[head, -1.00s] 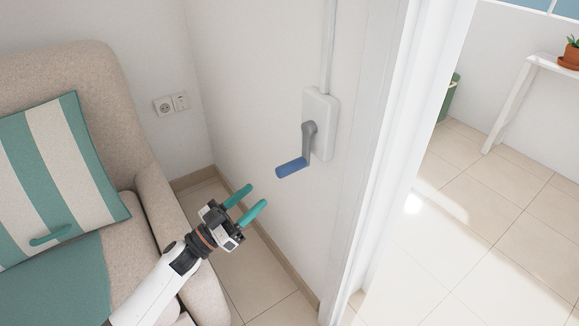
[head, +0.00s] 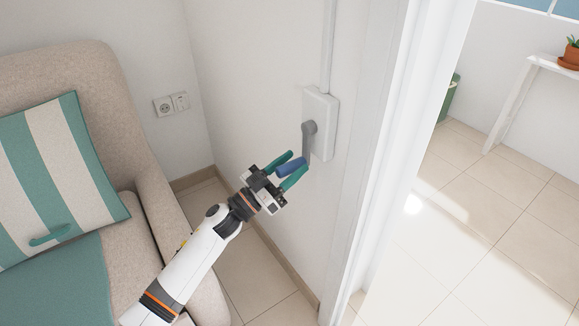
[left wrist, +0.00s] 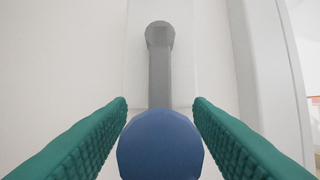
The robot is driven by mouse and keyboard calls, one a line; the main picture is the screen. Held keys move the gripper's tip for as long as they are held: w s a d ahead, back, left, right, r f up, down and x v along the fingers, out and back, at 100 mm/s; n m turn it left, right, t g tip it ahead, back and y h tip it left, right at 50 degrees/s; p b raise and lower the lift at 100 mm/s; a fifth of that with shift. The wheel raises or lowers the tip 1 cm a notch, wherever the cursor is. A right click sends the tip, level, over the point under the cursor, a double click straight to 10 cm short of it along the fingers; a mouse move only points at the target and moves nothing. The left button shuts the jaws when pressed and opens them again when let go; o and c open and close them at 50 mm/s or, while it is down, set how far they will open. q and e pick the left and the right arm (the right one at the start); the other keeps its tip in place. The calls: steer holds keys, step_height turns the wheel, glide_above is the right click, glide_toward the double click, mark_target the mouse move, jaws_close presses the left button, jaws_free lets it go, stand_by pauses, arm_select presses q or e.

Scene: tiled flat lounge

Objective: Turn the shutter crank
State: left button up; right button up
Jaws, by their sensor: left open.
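The shutter crank has a grey arm (head: 308,143) and a blue handle (head: 290,166), on a white wall box (head: 322,118). The arm hangs down from its pivot and the handle sticks out from its lower end. My left gripper (head: 291,169) is open, with its teal fingers on either side of the blue handle. In the left wrist view the blue handle's round end (left wrist: 160,145) lies between the two fingers, with the grey arm (left wrist: 159,80) rising behind it. A small gap shows at each finger there. My right gripper is not in view.
A beige armchair (head: 90,75) with a striped cushion (head: 62,170) stands at the left, under my left arm. A white door frame (head: 385,165) is just right of the crank. Wall sockets (head: 171,104) are further left.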

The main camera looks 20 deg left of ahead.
arm_select(q)
jaws_close()
steer(key=shift+a, duration=0.1)
stand_by(0.3)
